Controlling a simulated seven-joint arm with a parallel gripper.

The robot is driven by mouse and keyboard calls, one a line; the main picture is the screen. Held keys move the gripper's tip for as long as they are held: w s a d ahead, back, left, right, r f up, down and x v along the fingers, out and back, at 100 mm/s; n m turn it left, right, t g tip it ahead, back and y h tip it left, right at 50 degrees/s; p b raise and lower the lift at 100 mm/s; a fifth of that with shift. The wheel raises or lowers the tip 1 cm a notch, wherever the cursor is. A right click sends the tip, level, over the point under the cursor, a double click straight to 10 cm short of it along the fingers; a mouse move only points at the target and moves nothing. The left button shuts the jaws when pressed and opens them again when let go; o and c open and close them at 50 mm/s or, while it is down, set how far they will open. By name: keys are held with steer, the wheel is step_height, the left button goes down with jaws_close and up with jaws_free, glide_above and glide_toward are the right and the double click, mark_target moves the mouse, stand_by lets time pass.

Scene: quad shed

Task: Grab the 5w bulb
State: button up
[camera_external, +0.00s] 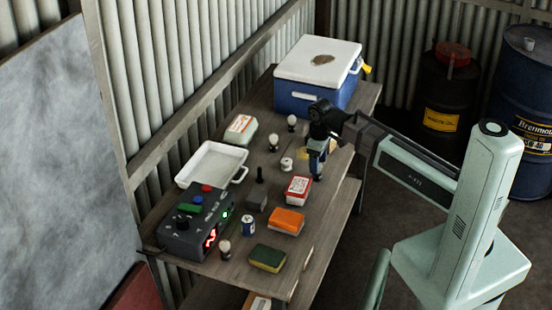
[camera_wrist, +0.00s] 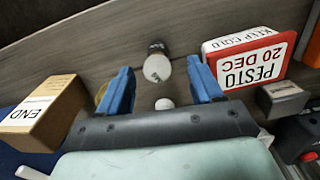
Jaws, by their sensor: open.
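In the wrist view, a round white-topped thing with a dark, marked body (camera_wrist: 157,66), possibly a bulb, stands just beyond my fingertips. A second small white round top (camera_wrist: 164,104) shows between the fingers, partly hidden by my gripper. My gripper (camera_external: 318,172) points down over the table's right side, open with blue fingers, and holds nothing; its fingers also show in the wrist view (camera_wrist: 158,78). In the external view, bulbs with white globes stand near the cooler (camera_external: 292,121), left of my gripper (camera_external: 273,140) and by the control box (camera_external: 225,246). No wattage is readable.
A red-and-white pesto box (camera_external: 298,188) sits close to my gripper. A cardboard END box (camera_wrist: 40,115) is on its other side. A cooler (camera_external: 300,102), white tray (camera_external: 240,172), control box (camera_external: 185,240), orange block (camera_external: 287,221) and sponge (camera_external: 267,258) crowd the table.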

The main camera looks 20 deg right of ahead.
steer(key=shift+w+d+f, duration=0.1)
steer(key=shift+d+f, duration=0.05)
steer(key=shift+f, duration=2.5)
steer(key=c, duration=1.1)
steer(key=shift+r, duration=0.15)
steer(key=shift+c, duration=0.2)
